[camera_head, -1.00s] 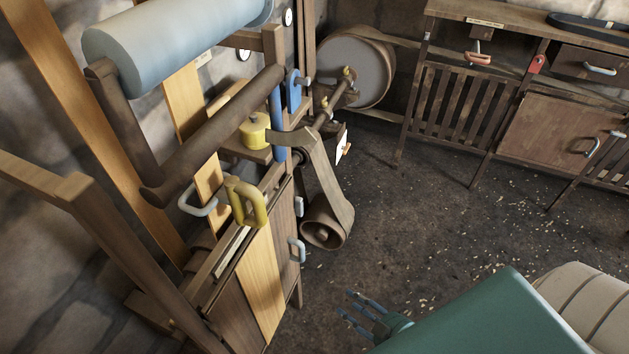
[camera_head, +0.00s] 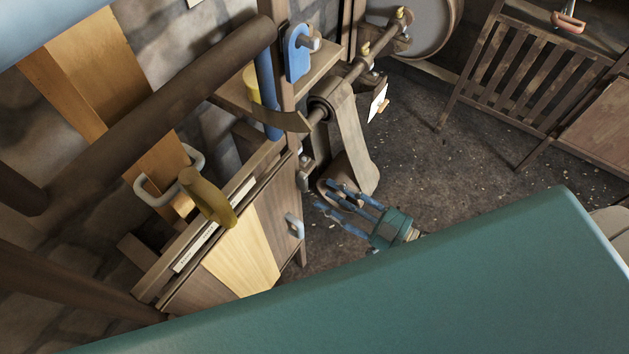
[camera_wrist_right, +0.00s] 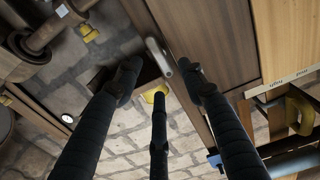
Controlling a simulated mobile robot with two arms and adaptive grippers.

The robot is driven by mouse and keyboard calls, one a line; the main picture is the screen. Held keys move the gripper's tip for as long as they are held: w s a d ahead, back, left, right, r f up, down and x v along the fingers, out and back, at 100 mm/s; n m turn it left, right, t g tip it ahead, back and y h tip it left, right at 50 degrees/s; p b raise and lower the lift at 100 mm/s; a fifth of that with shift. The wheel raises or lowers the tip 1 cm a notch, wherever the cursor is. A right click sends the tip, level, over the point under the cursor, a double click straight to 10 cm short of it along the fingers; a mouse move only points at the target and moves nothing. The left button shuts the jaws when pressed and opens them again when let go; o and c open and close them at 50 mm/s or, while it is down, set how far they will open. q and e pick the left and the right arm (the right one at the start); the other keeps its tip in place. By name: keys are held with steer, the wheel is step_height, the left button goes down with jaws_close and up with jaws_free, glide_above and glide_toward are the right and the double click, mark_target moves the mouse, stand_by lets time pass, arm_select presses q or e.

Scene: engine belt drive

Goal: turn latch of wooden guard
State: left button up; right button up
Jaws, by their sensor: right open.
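The wooden guard (camera_head: 240,259) is a panel of dark boards with a pale board in the middle, at the lower left of the head view. A small light grey handle-like piece (camera_head: 295,226) sits on its right edge and looks like the latch. In the right wrist view this grey piece (camera_wrist_right: 160,57) lies along the edge of the brown boards, just beyond the fingertips. My right gripper (camera_head: 332,197) is open and empty, its fingers pointing left toward the guard's right edge, apart from the grey piece. My left gripper is out of view.
A belt on a roller (camera_head: 355,150) hangs close behind my right gripper. A slatted wooden rack (camera_head: 535,80) stands at the back right.

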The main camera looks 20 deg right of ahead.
mark_target(302, 182)
steer(key=x, duration=0.6)
steer(key=shift+d+f+p, duration=0.1)
steer(key=shift+d+p, duration=0.05)
steer(key=shift+p, duration=0.2)
jaws_close()
